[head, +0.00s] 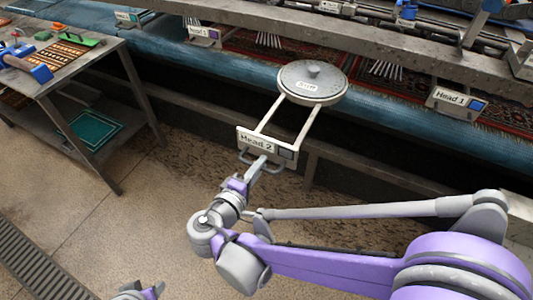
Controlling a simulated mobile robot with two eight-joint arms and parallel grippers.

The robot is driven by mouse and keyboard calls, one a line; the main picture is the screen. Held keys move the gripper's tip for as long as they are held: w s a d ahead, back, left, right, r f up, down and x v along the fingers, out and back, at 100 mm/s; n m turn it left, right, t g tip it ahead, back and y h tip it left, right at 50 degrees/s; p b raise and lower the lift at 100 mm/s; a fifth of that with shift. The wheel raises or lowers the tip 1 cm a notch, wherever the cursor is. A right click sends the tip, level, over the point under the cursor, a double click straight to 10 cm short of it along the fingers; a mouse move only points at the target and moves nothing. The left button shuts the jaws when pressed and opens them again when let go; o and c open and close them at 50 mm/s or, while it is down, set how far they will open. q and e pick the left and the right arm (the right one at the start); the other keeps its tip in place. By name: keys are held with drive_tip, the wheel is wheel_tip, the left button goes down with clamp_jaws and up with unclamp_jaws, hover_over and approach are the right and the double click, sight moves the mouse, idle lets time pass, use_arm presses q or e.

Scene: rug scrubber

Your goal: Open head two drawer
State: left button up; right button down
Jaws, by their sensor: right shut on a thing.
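The Head 2 drawer (257,143) is pulled out from the rug machine toward me. Its front plate carries the label "Head 2" and a small dark panel. Two pale rails run back from the plate to a round grey disc (312,83) with a central knob. My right gripper (252,166) is shut on the handle below the front plate. The arm partly covers the handle. My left gripper (140,292) shows only in part at the bottom edge, away from the drawer.
The Head 1 drawer (456,101) sits closed at the right, and another labelled head (204,35) is at the upper left. A metal workbench (100,60) with tools stands at the left. A floor grate (40,265) lies at lower left. The floor before the machine is clear.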

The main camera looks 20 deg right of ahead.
drive_tip(key=shift+s+a, duration=0.2)
drive_tip(key=shift+a, duration=0.05)
drive_tip(key=c, duration=0.9)
unclamp_jaws()
drive_tip(key=shift+o, duration=0.2)
drive_tip(key=v, duration=1)
drive_tip(key=shift+s+a, duration=0.25)
